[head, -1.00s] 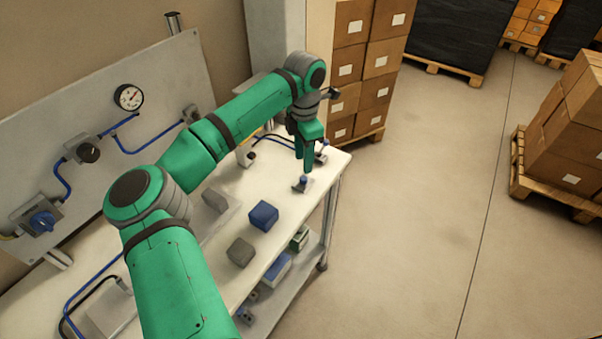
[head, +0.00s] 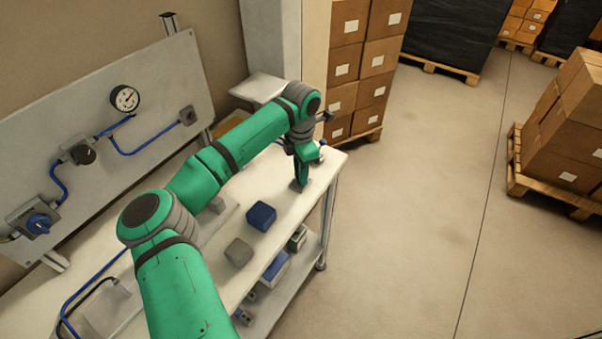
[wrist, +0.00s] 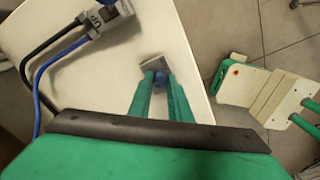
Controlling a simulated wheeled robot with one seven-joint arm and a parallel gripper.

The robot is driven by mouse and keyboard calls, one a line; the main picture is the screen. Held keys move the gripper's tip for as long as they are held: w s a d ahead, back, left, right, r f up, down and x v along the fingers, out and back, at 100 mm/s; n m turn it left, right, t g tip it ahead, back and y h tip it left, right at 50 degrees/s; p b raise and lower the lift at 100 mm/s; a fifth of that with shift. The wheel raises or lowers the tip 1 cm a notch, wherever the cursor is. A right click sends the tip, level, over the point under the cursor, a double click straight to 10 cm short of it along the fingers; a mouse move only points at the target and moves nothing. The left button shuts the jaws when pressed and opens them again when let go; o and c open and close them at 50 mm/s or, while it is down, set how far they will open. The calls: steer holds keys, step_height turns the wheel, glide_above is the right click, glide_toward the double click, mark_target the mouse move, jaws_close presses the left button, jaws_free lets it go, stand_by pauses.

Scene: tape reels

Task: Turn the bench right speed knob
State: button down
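A small blue knob (wrist: 160,77) stands on a square grey plate (wrist: 152,62) near the right end of the white bench (head: 215,261). My gripper (wrist: 160,88) is above the bench, pointing down, with its two green fingers parted on either side of the knob. The fingertips are very close to the knob; I cannot tell whether they touch it. In the head view my gripper (head: 299,184) covers the knob, and only part of the grey plate shows beneath it.
A grey device (wrist: 105,18) with black and blue cables lies near the knob. A blue block (head: 261,216) and a grey block (head: 239,252) stand on the bench. A panel (head: 135,85) with a gauge and switches rises behind. Floor beyond the bench's right edge is open.

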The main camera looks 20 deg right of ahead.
steer(key=shift+d+n, duration=0.1)
steer(key=shift+n, duration=0.3)
steer(key=n, duration=0.3)
steer(key=shift+w+r+n, duration=0.1)
steer(key=shift+n, duration=0.3)
steer(key=n, duration=1.3)
steer(key=shift+w+r, duration=0.1)
steer(key=shift+n, duration=0.3)
steer(key=c, duration=1.9)
jaws_free()
steer(key=shift+o, duration=1.3)
